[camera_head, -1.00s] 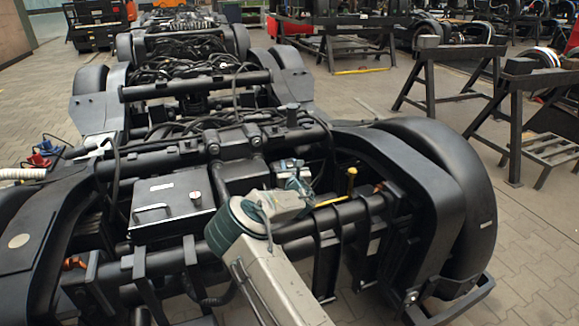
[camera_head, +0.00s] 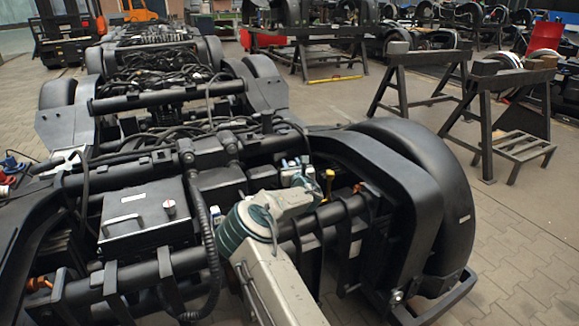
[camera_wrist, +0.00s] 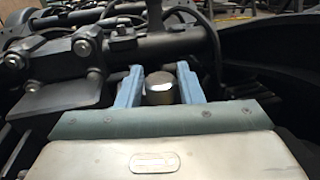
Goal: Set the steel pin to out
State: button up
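My gripper (camera_wrist: 160,85) shows in the wrist view as two pale blue fingers set apart. A short round dark metal piece with a bright top (camera_wrist: 161,89) stands between them, close to both; contact cannot be made out. It may be the steel pin, but I cannot tell for sure. In the head view my gripper (camera_head: 298,172) is low over the near bogie's frame. A yellow-topped upright piece (camera_head: 329,183) stands just to its right. A black box (camera_head: 140,220) with a handle and a small silver knob (camera_head: 169,207) lies to its left.
Black frame tubes (camera_head: 340,210) and cables crowd round my gripper. A large black curved guard (camera_head: 430,180) bounds the right side. Trestles (camera_head: 485,120) stand at the right; paved floor (camera_head: 520,240) is open there. More bogies stretch to the back left.

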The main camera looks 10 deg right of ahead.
jog(key=shift+o, duration=1.1)
jog(key=shift+s, duration=0.15)
jog(key=s+p, duration=0.1)
jog(key=s, duration=1)
jog(key=shift+s+p, duration=0.35)
jog(key=shift+s, duration=0.05)
